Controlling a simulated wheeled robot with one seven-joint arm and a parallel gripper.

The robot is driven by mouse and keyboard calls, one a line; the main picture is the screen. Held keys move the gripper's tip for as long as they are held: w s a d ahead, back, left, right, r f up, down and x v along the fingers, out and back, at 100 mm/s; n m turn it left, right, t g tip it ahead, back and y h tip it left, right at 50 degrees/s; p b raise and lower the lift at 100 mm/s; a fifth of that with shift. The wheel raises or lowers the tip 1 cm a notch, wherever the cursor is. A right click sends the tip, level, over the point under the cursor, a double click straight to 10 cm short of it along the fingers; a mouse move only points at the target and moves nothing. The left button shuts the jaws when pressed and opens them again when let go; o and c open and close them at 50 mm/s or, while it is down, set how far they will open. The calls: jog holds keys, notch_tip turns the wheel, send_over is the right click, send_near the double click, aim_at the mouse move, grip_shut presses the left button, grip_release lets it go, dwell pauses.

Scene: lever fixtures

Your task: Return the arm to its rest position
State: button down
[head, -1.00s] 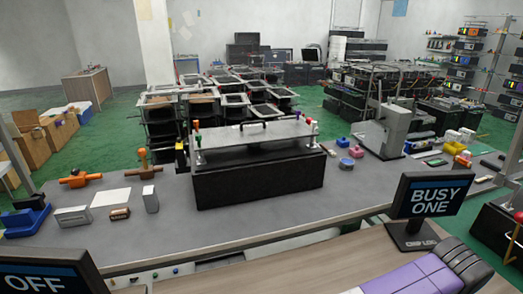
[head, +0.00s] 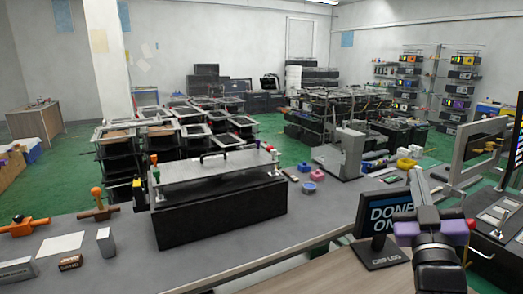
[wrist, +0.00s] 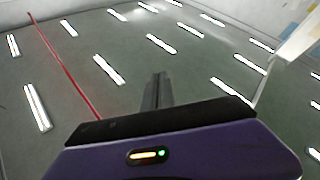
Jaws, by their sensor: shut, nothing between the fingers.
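My arm rises at the lower right of the head view, with a dark joint and a purple wrist section. My gripper (head: 420,184) points upward at its top, in front of the right side of the bench. In the wrist view my gripper (wrist: 158,90) shows as two dark fingers pressed together with nothing between them. Behind them is a grey ceiling (wrist: 200,70) with rows of light strips. The gripper is clear of the fixtures.
A display (head: 378,218) reading "DONE" stands left of my arm, partly covered by it. The bench (head: 120,240) carries a black fixture (head: 215,212) and orange-handled levers (head: 97,204). A metal frame (head: 460,150) and a panel stand close on the right.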

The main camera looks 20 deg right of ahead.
jog(key=s+a+f+n+t+y, duration=0.2)
jog(key=s+a+f+n+y, duration=0.2)
jog(key=a+f+y, duration=0.45)
jog(key=s+a+f+n+t+y, duration=0.25)
jog(key=a+f+n+y, duration=0.2)
jog(key=a, duration=0.65)
jog(key=s+a+f+m+g+y, duration=0.1)
jog(key=s+a+f+m+g, duration=0.1)
jog(key=s+f, duration=0.5)
jog(key=s+a+f+m+g, duration=0.2)
jog(key=s+a+f+g, duration=0.3)
jog(key=s, duration=1)
notch_tip(320, 180, down, 3)
jog(key=a, duration=0.2)
jog(key=shift+a+m+y, duration=0.3)
jog(key=shift+m+y, duration=0.05)
jog(key=shift+y, duration=0.05)
